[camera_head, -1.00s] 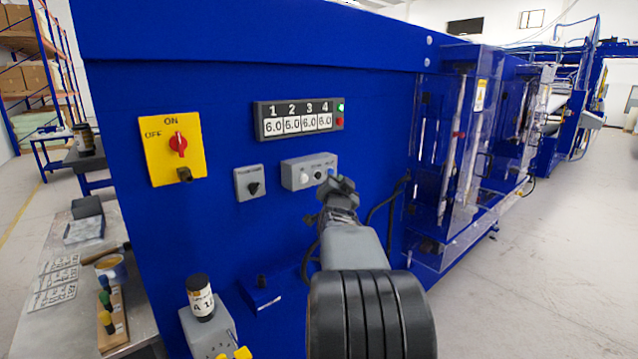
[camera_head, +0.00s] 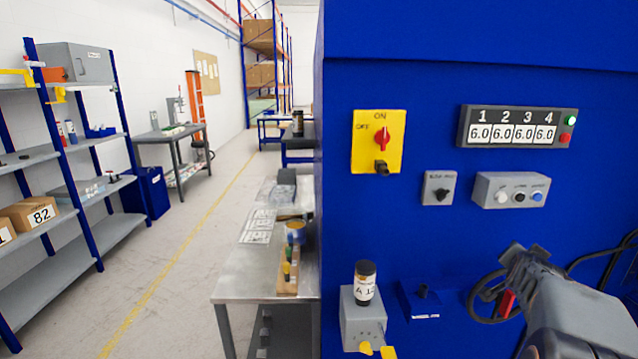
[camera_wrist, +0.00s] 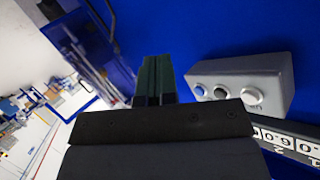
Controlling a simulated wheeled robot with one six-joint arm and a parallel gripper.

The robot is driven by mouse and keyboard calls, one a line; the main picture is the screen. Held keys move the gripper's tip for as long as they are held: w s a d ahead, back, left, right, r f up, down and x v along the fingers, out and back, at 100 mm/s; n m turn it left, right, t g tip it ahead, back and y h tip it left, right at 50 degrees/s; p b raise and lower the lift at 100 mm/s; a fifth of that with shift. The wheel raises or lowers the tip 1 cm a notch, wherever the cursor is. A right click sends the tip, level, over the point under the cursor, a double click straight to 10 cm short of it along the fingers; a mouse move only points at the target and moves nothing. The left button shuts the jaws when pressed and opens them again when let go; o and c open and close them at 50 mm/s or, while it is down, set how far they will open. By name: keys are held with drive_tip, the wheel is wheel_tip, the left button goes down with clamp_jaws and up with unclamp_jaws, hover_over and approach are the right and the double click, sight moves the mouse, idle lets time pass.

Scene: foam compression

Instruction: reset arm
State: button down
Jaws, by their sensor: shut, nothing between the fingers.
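My arm reaches in from the lower right of the head view, and my gripper (camera_head: 518,252) is at its end in front of the blue machine (camera_head: 420,235). It is below the grey button box (camera_head: 511,190) and apart from it. In the wrist view my gripper (camera_wrist: 156,62) is shut, with its fingers together and nothing between them. The button box also shows there (camera_wrist: 240,85), right of the fingers, with the edge of the counter display (camera_wrist: 285,135) below it.
The machine carries a yellow ON/OFF switch (camera_head: 378,141) and a small knob box (camera_head: 438,188). A container labelled A 12 (camera_head: 364,283) stands on a grey box (camera_head: 362,322) at the machine's foot. A metal bench (camera_head: 245,285) and shelves (camera_head: 60,190) stand left, with clear floor between.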

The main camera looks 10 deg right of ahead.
drive_tip(key=s+a+f+n+g+y, duration=0.2)
drive_tip(key=s+a+f+n+y, duration=0.15)
drive_tip(key=a, duration=0.55)
drive_tip(key=s+a+f+n+g+y, duration=0.25)
drive_tip(key=a+f, duration=0.25)
drive_tip(key=a, duration=0.5)
drive_tip(key=s+a+n+g+y, duration=0.1)
drive_tip(key=s+a+n, duration=0.2)
drive_tip(key=a, duration=0.5)
drive_tip(key=s+a+f+n+g+y, duration=0.1)
drive_tip(key=s+a+n, duration=0.3)
drive_tip(key=a, duration=0.5)
drive_tip(key=shift+s+f+n+y+p, duration=0.15)
drive_tip(key=shift+s+n+y+p, duration=0.25)
drive_tip(key=shift+s+y, duration=0.3)
drive_tip(key=c, duration=1.9)
unclamp_jaws()
drive_tip(key=shift+d, duration=0.1)
